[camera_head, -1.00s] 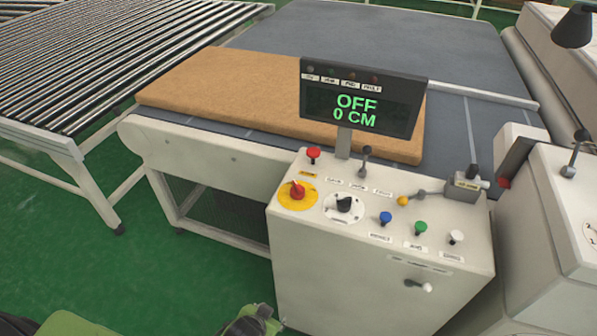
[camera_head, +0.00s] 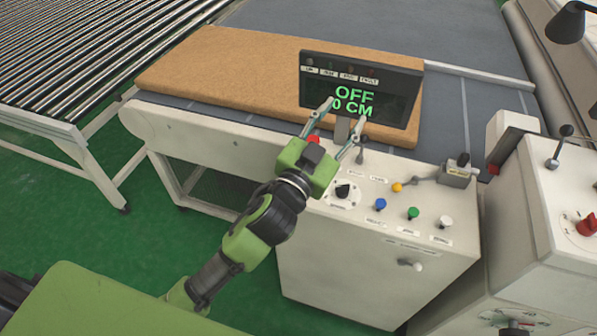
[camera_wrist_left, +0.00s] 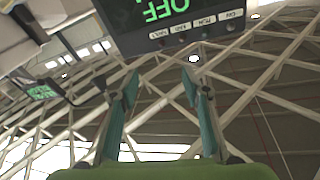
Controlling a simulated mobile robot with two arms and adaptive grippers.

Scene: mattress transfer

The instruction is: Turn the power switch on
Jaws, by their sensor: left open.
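The control box (camera_head: 380,270) stands in the middle of the head view. Its display (camera_head: 361,92) reads OFF and 0 CM. My left gripper (camera_head: 343,109) is open and empty above the box's back left, its fingers pointing up toward the display. The left wrist view shows both fingers (camera_wrist_left: 160,78) apart with nothing between them, and the display (camera_wrist_left: 175,22) upside down above. The red switch on the yellow disc is hidden behind my gripper. A bit of the red button (camera_head: 314,139) shows beside it. The black knob (camera_head: 343,190) on a white dial is just right of the gripper.
Blue (camera_head: 380,204), green (camera_head: 413,213) and white (camera_head: 446,222) buttons line the box's front. A brown mattress (camera_head: 215,70) lies on the conveyor behind. Another machine (camera_head: 555,210) stands at right.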

